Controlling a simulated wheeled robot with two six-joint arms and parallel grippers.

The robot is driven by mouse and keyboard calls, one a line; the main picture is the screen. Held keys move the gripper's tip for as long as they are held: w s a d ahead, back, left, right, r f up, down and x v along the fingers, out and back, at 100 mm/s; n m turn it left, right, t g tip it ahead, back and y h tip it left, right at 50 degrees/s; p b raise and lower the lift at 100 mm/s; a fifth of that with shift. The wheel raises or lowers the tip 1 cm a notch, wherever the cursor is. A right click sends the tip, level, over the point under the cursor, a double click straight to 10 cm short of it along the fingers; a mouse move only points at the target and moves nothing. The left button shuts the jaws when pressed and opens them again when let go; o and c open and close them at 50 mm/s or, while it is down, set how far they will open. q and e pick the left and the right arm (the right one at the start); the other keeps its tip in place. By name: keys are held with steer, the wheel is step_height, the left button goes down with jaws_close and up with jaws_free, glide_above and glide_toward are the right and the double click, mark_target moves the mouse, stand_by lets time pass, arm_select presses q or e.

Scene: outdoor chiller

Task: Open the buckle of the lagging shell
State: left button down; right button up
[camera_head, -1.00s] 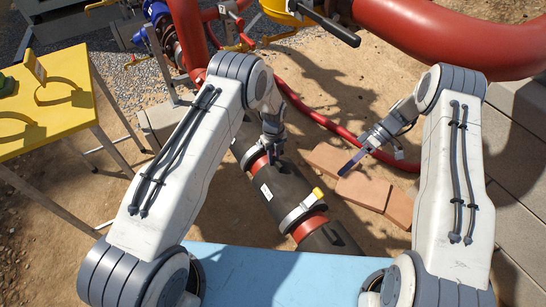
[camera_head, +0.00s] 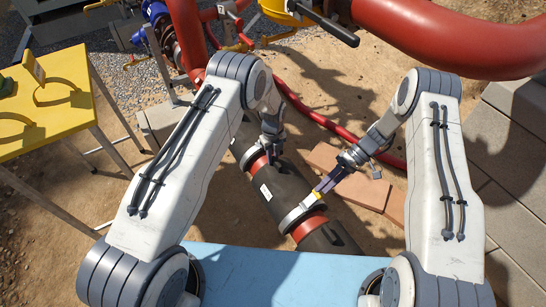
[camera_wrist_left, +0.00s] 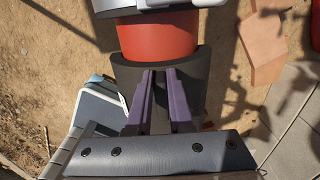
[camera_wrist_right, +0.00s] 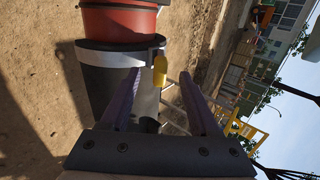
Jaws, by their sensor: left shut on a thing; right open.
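The black lagging shell (camera_head: 279,187) wraps a red pipe that runs diagonally below my arms; it also shows in the right wrist view (camera_wrist_right: 97,85). A silver band (camera_head: 297,214) circles its near end, with a yellow buckle tab (camera_wrist_right: 160,68) on the band. My left gripper (camera_head: 272,160) is at the shell's far end, shut on the shell; in the left wrist view its purple fingers (camera_wrist_left: 160,75) lie over the black edge. My right gripper (camera_head: 320,188) is open at the buckle. In the right wrist view the tab stands between its fingers (camera_wrist_right: 160,75); contact cannot be told.
Orange-brown bricks (camera_head: 361,189) lie on the sand right of the shell, under my right forearm. A red hose (camera_head: 320,119) runs behind them. A thick red pipe (camera_head: 450,40) crosses the upper right. A yellow table (camera_head: 60,105) stands at left.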

steer(key=shift+x, duration=0.85)
jaws_close()
stand_by(0.9)
